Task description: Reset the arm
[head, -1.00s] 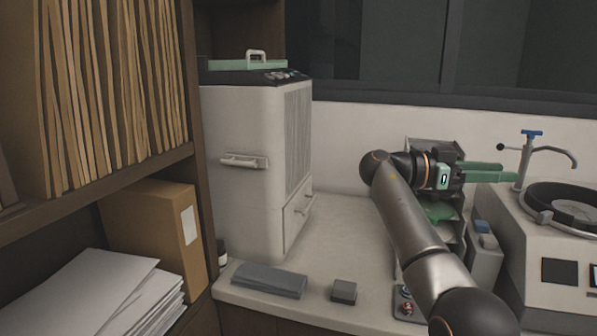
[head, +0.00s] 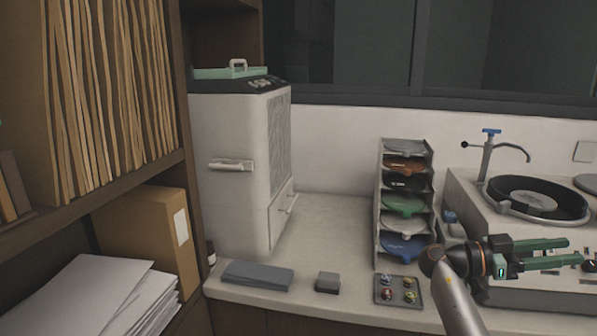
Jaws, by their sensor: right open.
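My right gripper (head: 562,253) is at the lower right of the head view, in front of the polishing machine's front panel. Its two green fingers point right and are apart, with nothing visible between them. My right arm (head: 456,296) comes up from the bottom edge. My left gripper is out of the picture.
A rack of coloured discs (head: 430,148) stands mid-counter, with a small tray of colourful pieces (head: 397,290) before it. The grinding machine with a round bowl (head: 462,187) is at right. A white cabinet (head: 232,201) stands left.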

